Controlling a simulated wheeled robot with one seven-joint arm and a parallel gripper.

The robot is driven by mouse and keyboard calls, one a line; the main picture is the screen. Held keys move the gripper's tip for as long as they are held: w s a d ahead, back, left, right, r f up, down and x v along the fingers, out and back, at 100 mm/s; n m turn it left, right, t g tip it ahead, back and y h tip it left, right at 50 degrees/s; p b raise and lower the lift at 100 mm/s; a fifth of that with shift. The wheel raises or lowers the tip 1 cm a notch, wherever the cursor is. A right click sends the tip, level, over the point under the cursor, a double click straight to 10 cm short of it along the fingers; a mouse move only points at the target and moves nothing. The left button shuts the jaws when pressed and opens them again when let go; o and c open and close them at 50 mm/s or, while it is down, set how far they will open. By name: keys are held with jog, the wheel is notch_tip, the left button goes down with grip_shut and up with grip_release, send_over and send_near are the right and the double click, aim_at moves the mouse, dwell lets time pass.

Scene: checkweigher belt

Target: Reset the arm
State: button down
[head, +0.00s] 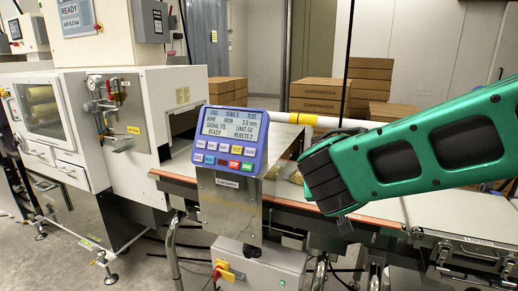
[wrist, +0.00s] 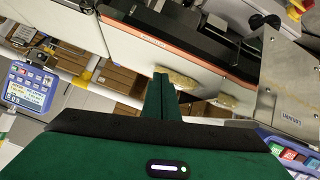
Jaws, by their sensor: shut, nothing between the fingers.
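My green arm (head: 430,145) reaches in from the right in the head view, over the conveyor belt. Its dark end hides my gripper there. In the wrist view my gripper (wrist: 162,78) has its two green fingers together, with nothing held between them. The fingertips point toward the belt (wrist: 145,50). A tan packet (wrist: 180,82) shows just beyond the fingertips, and another one (wrist: 227,101) lies to its right. I cannot tell how far the fingertips are from the first packet.
A blue control panel (head: 235,138) stands on a metal post in front of the belt, left of my arm. A white machine cabinet (head: 140,130) is at the left. Stacked cardboard boxes (head: 318,88) stand behind. A metal case (head: 475,255) is at the lower right.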

jog(key=s+d+f+m+g, duration=0.25)
jog(key=s+d, duration=0.35)
jog(key=d, duration=0.3)
jog(key=s+d+f+m+g, duration=0.1)
jog(key=s+d+f+g, duration=0.2)
jog(key=s+d, duration=0.4)
jog(key=s+d+f+g+y, duration=0.1)
jog(key=s+d+g+y, duration=0.1)
jog(key=s, duration=0.7)
jog(key=s+d+f+m+g+y, duration=0.1)
jog(key=s+d+y, duration=0.1)
jog(key=s, duration=0.7)
jog(key=shift+g+y, duration=0.3)
jog(key=shift+g, duration=0.05)
jog(key=shift+s+d, duration=0.1)
jog(key=shift+w+f, duration=0.2)
jog(key=shift+w, duration=0.45)
